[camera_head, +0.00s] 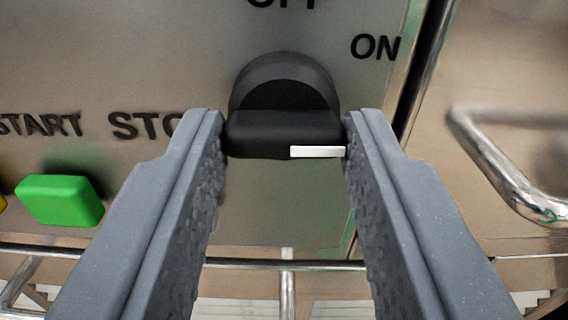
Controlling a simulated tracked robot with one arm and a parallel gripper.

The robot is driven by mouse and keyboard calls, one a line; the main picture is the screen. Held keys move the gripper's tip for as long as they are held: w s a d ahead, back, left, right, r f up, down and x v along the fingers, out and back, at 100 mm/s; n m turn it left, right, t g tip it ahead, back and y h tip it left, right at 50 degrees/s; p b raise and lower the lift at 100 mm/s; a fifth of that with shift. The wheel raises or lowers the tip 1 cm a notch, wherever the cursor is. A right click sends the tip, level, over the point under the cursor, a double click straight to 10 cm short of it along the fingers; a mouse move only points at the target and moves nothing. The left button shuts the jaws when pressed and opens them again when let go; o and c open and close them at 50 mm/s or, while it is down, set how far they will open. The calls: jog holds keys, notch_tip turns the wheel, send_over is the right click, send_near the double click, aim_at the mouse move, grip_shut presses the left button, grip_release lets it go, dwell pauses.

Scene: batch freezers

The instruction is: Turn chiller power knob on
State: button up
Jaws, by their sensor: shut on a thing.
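The black chiller power knob (284,125) is on the metal panel, in the upper middle of the view. It has a round base and a raised bar across it, with a white mark on the right part of the bar's front face. "OFF" is printed above it, partly cut off, and "ON" to its upper right. The bar lies level in the picture. My gripper (286,135) has its two grey fingers at the left and right ends of the bar, shut on the knob.
A green button (60,200) is at the lower left under the "START" label, with a yellow edge beside it. A curved metal handle (510,170) is at the right, past the panel's edge. A metal rail (250,264) crosses below.

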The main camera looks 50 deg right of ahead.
jog(key=shift+d+m, duration=0.1)
jog(key=shift+m, duration=0.3)
jog(key=o, duration=1)
jog(key=shift+s, duration=0.1)
jog(key=shift+s+a, duration=0.3)
jog(key=shift+a, duration=0.25)
jog(key=shift+p+v, duration=4.65)
jog(key=shift+v, duration=1.65)
